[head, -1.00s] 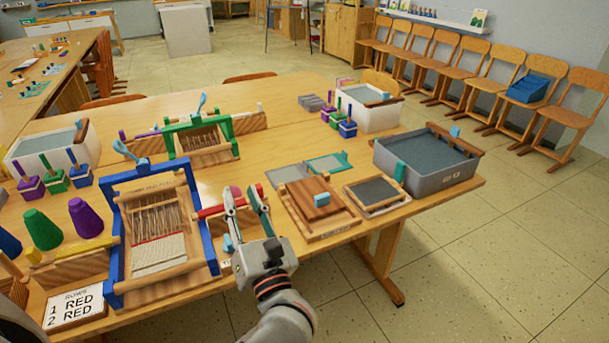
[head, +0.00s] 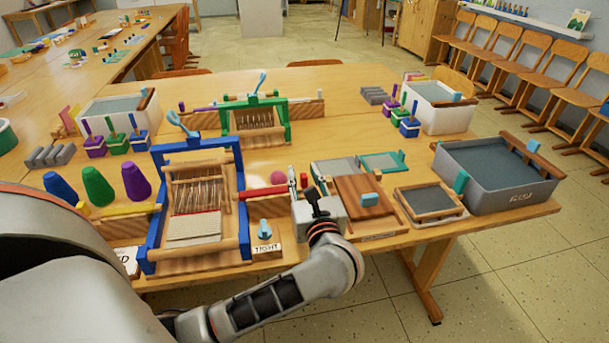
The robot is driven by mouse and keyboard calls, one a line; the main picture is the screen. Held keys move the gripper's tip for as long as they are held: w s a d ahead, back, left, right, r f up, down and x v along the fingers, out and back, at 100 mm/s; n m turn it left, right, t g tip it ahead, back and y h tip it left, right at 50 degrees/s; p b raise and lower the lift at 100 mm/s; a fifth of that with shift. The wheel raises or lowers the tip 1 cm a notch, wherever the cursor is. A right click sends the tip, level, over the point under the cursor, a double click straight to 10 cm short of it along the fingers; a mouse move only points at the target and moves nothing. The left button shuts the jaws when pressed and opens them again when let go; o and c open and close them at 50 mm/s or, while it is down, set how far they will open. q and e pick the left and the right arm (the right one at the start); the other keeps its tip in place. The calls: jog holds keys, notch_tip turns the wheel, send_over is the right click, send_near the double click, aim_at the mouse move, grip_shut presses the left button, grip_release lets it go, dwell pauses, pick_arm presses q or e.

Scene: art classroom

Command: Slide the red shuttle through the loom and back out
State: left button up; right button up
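The blue-framed loom (head: 155,222) stands at the near left of the table, with pale threads and a white woven strip. A thin red line shows at the strip's top edge. The red shuttle (head: 262,191) lies level at the loom's right side, its left end by the blue frame post. My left gripper (head: 304,178) is at the shuttle's right end, fingers upward in the picture and apart, with a bit of red between them. Whether they touch the shuttle cannot be told. My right gripper is not in view.
A light-blue knob on a "TIGHT" block (head: 264,234) stands right of the loom. A green loom (head: 287,131) is behind. Right are a wooden press board (head: 352,188), a framed screen (head: 430,202) and a grey tub (head: 485,190). Coloured cones (head: 98,187) stand left.

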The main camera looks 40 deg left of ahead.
aim_at(284, 189)
pick_arm(q)
grip_shut()
jog(key=shift+s+a, duration=1.6)
jog(key=shift+s, duration=0.2)
grip_release()
jog(key=v, duration=1.2)
jog(key=shift+o, duration=0.6)
